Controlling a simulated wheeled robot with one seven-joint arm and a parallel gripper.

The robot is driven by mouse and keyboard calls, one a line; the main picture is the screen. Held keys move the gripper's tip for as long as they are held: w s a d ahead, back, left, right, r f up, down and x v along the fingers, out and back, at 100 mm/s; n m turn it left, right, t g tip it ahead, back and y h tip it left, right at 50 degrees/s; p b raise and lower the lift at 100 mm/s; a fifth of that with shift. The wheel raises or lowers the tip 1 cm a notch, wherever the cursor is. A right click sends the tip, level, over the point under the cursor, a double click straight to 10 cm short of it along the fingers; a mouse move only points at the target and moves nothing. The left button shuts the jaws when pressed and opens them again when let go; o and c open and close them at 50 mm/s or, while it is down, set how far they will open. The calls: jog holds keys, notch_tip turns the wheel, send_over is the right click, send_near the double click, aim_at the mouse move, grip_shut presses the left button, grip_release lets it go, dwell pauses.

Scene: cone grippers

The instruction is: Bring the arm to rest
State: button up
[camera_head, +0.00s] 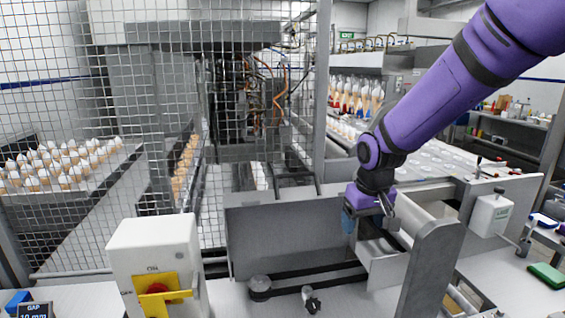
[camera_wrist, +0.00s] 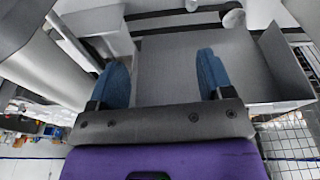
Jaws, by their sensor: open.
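My gripper (camera_wrist: 162,78) shows in the wrist view with two blue fingers spread wide apart and nothing between them. In the head view my purple arm reaches down from the upper right. My gripper (camera_head: 367,222) hangs there at its end, over the grey metal machine. One blue finger shows clearly; the other is mostly hidden behind the wrist. The fingers are close to a grey upright plate (camera_head: 285,238), and I cannot tell if they touch it.
A white switch box with a red knob on yellow (camera_head: 158,291) stands at front left. A grey upright bracket (camera_head: 428,270) stands right of the gripper. Wire mesh fencing (camera_head: 60,100) covers the left. A green pad (camera_head: 547,275) lies on the right-hand table.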

jog(key=s+d+r+m+t, duration=0.1)
jog(key=s+d+r, duration=0.3)
jog(key=s, duration=0.4)
jog(key=s+d+r+m+t, duration=0.1)
jog(key=s+d+r, duration=0.3)
jog(key=s+r, duration=0.2)
jog(key=s+d+r+m+t, duration=0.1)
jog(key=s+d+r, duration=0.3)
jog(key=s, duration=0.7)
jog(key=shift+r, duration=0.4)
jog(key=shift+d, duration=0.1)
dwell(0.6)
